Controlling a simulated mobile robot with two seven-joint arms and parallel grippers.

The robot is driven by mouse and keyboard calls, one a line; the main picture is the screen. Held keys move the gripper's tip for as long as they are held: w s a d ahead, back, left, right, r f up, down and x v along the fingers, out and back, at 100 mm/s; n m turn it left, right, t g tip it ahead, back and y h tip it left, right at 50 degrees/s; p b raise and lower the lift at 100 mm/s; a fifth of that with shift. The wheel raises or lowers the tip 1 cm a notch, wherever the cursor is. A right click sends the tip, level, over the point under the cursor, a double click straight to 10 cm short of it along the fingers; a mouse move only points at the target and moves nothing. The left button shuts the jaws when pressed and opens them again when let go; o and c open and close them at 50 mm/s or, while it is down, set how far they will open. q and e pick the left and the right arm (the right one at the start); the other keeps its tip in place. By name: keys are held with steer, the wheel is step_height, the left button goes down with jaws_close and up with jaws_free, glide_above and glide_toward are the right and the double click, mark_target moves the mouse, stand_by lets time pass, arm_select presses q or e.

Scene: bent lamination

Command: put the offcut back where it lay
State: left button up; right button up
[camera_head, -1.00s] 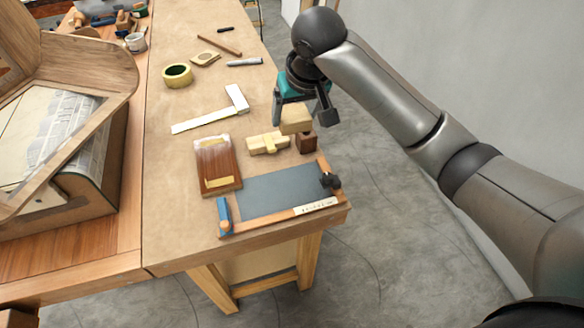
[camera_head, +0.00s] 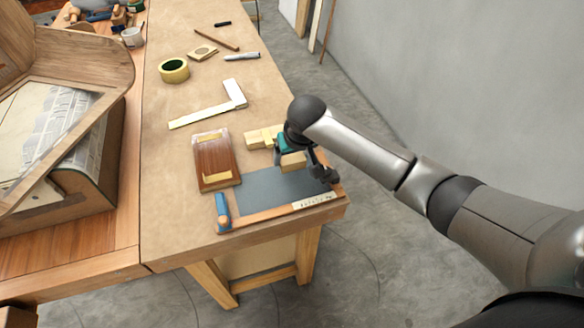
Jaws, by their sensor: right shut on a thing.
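A pale wooden block, which I take to be the offcut (camera_head: 293,164), is between the fingers of my right gripper (camera_head: 292,160). My right gripper is shut on it. The block is over the far right part of a dark grey panel (camera_head: 262,188) near the table's front edge; I cannot tell whether it touches the panel. The panel has a wooden strip (camera_head: 265,214) along its front. My left gripper is not in view.
A brown board (camera_head: 217,168) lies left of the panel. A blue clamp (camera_head: 222,211) stands at the panel's left corner. A white square (camera_head: 205,115) and a tape roll (camera_head: 174,71) lie farther back.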

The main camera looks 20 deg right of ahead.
mark_target(292, 166)
steer(key=shift+f+b, duration=0.35)
steer(key=shift+f, duration=1.8)
steer(key=shift+f, duration=0.2)
steer(key=o, duration=1.3)
steer(key=shift+c, duration=0.2)
steer(key=shift+s+r, duration=0.1)
steer(key=shift+r, duration=0.4)
steer(key=p+v, duration=0.2)
steer(key=v, duration=0.9)
steer(key=shift+r+p, duration=0.2)
steer(key=shift+p, duration=0.2)
